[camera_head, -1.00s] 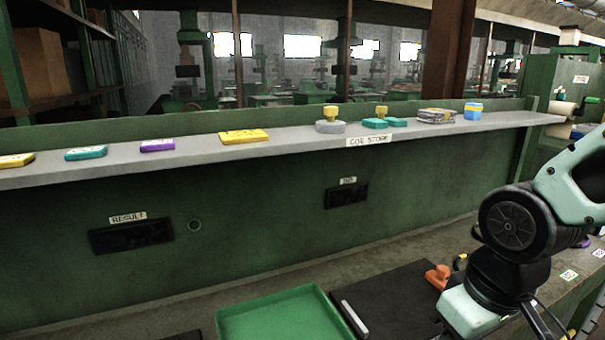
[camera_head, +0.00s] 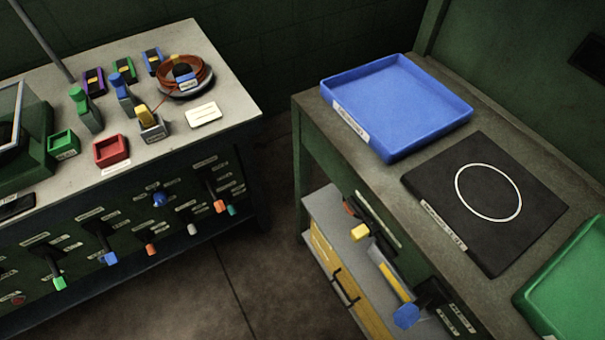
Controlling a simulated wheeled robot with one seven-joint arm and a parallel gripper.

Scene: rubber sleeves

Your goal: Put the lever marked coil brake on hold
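Several levers with coloured knobs stand on the front panel of the left bench: green (camera_head: 58,283), blue (camera_head: 110,258), red (camera_head: 151,249), grey (camera_head: 192,229) and orange (camera_head: 219,206). Small white labels sit beside them, too small to read. The right bench's front carries a lever with a yellow knob (camera_head: 359,232) and one with a blue knob (camera_head: 406,316). I cannot tell which lever is marked coil brake or how it is set. My gripper is not in view.
A copper wire coil (camera_head: 198,72), red tray (camera_head: 111,151) and green box (camera_head: 63,145) stand on the left bench. The right bench bears a blue tray (camera_head: 340,98), black mat (camera_head: 430,195) and green tray (camera_head: 545,290). Bare floor (camera_head: 215,275) lies between the benches.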

